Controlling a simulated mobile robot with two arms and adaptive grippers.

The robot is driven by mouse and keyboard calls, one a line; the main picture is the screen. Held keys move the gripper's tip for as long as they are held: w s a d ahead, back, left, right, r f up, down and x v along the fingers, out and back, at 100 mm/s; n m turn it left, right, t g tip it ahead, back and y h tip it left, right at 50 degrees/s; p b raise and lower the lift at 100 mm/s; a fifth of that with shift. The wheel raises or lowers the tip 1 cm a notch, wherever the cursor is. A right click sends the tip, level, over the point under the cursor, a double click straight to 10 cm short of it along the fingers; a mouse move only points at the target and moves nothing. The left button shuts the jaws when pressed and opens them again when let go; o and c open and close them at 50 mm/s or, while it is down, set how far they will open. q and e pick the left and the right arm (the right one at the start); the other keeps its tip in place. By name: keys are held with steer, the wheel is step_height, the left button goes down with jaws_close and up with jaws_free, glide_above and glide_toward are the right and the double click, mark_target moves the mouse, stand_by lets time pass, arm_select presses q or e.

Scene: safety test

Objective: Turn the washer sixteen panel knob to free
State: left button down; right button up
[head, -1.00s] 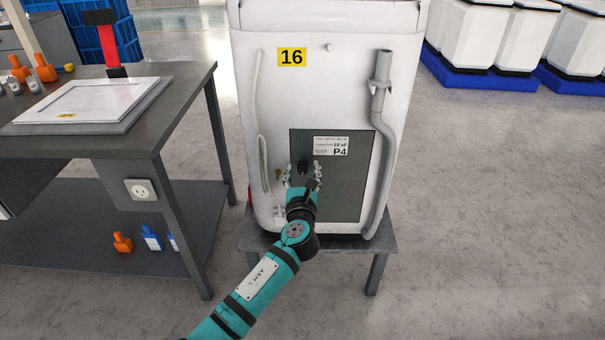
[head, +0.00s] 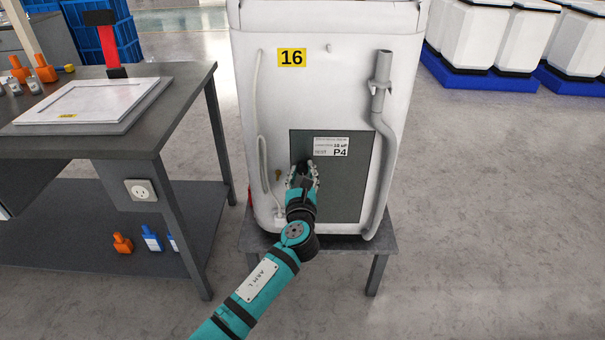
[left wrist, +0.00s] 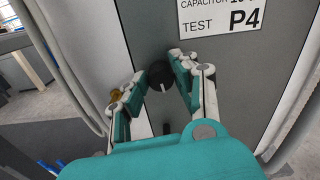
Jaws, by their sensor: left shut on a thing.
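Washer sixteen (head: 350,100) is a white machine with a yellow "16" label on its back. A dark grey panel (head: 345,195) is on its lower back, with a white "P4" label (head: 331,147). The black round knob (left wrist: 161,75) with a white mark is on this panel, left of and below the label. In the left wrist view its mark points downward. My left gripper (left wrist: 158,72) has its two fingers on either side of the knob, shut on it. In the head view my left gripper (head: 303,172) largely hides the knob. My right gripper is not in view.
A small brass fitting (head: 278,175) lies left of the panel, near my left finger. A grey hose (head: 382,130) runs down the right side and a cable (head: 263,160) down the left. A dark workbench (head: 190,90) stands left; floor at right is clear.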

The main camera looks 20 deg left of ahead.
arm_select(q)
steer(key=shift+n, duration=0.8)
steer(key=shift+f+n+b, duration=0.1)
steer(key=shift+n+b, duration=0.2)
steer(key=shift+n, duration=0.6)
steer(key=n+b, duration=0.2)
steer(key=n, duration=0.5)
steer(key=shift+a+f, duration=0.1)
steer(key=shift+n, duration=0.6)
steer(key=n+b, duration=0.2)
steer(key=n, duration=0.2)
steer(key=shift+n, duration=0.5)
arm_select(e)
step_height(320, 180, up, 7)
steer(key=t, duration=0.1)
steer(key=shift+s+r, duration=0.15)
arm_select(q)
steer(key=c, duration=1)
jaws_free()
steer(key=shift+c, duration=0.2)
